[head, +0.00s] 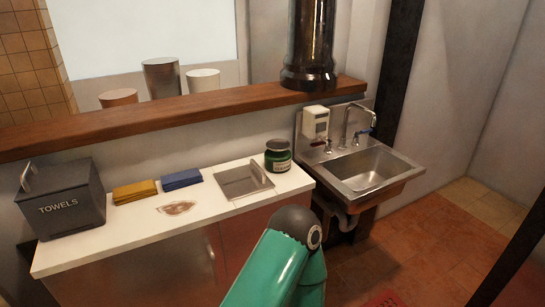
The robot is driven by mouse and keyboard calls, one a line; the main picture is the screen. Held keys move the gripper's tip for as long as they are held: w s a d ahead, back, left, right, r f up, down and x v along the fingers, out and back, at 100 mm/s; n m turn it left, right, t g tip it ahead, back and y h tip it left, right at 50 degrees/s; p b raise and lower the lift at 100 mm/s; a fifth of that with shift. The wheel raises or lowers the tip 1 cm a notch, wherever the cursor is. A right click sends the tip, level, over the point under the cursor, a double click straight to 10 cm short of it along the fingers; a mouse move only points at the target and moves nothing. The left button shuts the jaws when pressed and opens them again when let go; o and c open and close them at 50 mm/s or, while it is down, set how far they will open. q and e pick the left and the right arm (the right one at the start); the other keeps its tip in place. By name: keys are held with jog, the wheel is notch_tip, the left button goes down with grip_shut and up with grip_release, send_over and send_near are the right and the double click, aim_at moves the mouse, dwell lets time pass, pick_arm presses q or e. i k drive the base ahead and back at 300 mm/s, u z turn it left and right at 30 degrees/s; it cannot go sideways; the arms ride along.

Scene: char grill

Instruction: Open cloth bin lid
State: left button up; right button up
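The cloth bin (73,212) is a dark grey box marked "TOWELS" at the left end of the white counter. Its lid (62,178) lies flat across the top and looks closed. A light metal handle (27,178) stands up at the lid's left side. Neither of my grippers is in the head view. Only a green link of my arm with a dark rounded joint shows at the bottom middle, well to the right of the bin.
Folded yellow (135,191) and blue (181,179) cloths lie right of the bin. A brown stain (177,208), a square metal plate with a handle (243,181) and a dark green jar (278,155) follow. A wooden ledge (185,110) runs behind; a sink (365,171) stands right.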

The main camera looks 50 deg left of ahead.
aim_at(241, 182)
jog(key=z, duration=0.2)
jog(key=i, duration=0.95)
jog(key=u, duration=3.15)
jog(key=i, duration=0.5)
jog(key=k, duration=0.5)
jog(key=u, duration=0.2)
jog(key=i, duration=0.4)
